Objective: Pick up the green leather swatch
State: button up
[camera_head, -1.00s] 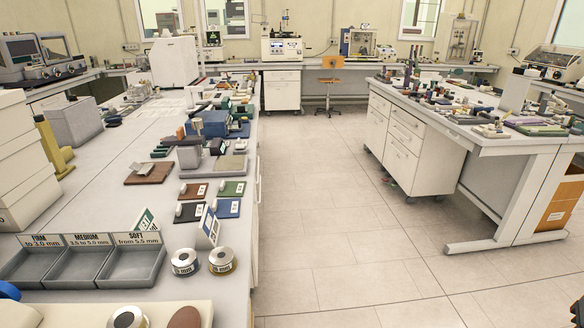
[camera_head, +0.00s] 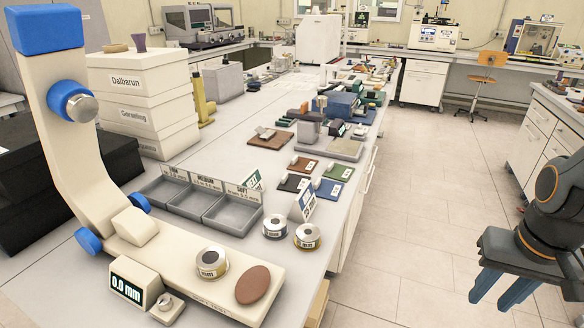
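The green leather swatch (camera_head: 341,173) lies flat on the long left bench near its right edge, with a small pale object on it. It sits in a group with a brown swatch (camera_head: 304,164), a black swatch (camera_head: 292,183) and a blue swatch (camera_head: 329,190). My gripper (camera_head: 503,292) is at the lower right, over the floor and well away from the bench. Its blue fingers point down and stand apart, with nothing seen between them.
A thickness gauge (camera_head: 75,165) reading 0.0 mm stands at the near left. Grey sorting trays (camera_head: 193,201), metal rolls (camera_head: 275,227) and a small sign (camera_head: 303,203) are in front of the swatches. A grey block device (camera_head: 308,130) stands behind them. The aisle floor (camera_head: 425,190) is clear.

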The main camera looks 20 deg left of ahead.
aim_at(336, 172)
jog(key=u, duration=0.45)
jog(key=i, duration=1.2)
jog(key=u, duration=0.2)
